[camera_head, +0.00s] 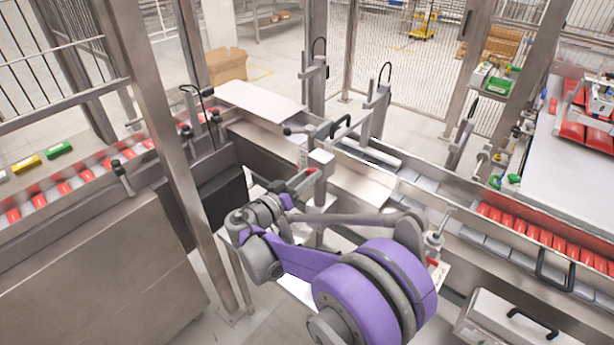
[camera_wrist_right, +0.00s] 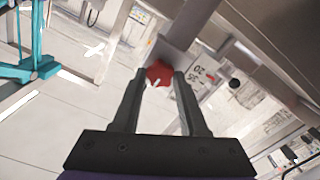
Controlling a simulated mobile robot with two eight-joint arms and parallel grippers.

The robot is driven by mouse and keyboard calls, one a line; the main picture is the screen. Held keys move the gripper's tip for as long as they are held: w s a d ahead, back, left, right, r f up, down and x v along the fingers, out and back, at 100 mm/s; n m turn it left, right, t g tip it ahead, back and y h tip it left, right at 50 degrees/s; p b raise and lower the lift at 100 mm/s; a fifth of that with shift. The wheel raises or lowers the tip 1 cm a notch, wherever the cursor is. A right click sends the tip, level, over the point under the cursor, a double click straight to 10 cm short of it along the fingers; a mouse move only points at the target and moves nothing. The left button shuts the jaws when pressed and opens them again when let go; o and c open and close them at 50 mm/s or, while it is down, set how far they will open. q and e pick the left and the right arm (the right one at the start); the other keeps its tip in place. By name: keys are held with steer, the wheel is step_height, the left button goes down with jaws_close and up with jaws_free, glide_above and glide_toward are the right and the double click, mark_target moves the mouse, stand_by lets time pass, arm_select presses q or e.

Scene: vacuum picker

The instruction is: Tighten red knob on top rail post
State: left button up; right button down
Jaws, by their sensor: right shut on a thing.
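The red knob (camera_wrist_right: 158,74) is between the fingertips of my right gripper (camera_wrist_right: 160,78) in the right wrist view. It sits at the side of a grey metal post (camera_wrist_right: 188,28). A white label with numbers is just right of the knob. In the head view my right gripper (camera_head: 301,181) reaches up to the post (camera_head: 321,176), and a small bit of the red knob (camera_head: 311,170) shows at its tips. The right gripper is shut on the knob; the fingers hide part of it. My left gripper is not in view.
A conveyor (camera_head: 365,184) runs behind the post. Red packs (camera_head: 540,236) fill a lane at right, and more lie on the left belt. A steel frame upright (camera_head: 176,150) stands left of my arm. A cardboard box (camera_head: 226,65) is on the floor behind.

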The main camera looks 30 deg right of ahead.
stand_by(0.3)
steer(key=shift+c, duration=2.2)
jaws_free()
steer(key=b+v, duration=0.1)
steer(key=v, duration=0.9)
steer(key=shift+s+a, duration=0.2)
steer(key=shift+a, duration=0.15)
steer(key=s+d+f+n+g+y, duration=0.1)
steer(key=s+d+f+n+y, duration=0.1)
steer(key=s+d+f+y, duration=0.3)
steer(key=s+f+n+g+y, duration=0.1)
steer(key=s+f+n+y, duration=0.15)
steer(key=s, duration=0.35)
steer(key=s+a+f+n+y, duration=0.2)
steer(key=s+a+f+y, duration=0.1)
steer(key=s, duration=0.3)
steer(key=s+a+f+n+y, duration=0.2)
steer(key=s+a+f+y, duration=0.1)
steer(key=s+a+y, duration=0.2)
steer(key=s+y, duration=0.1)
steer(key=s, duration=0.1)
steer(key=shift+s+a+t, duration=0.2)
steer(key=shift+s+t, duration=0.05)
steer(key=shift+t, duration=0.05)
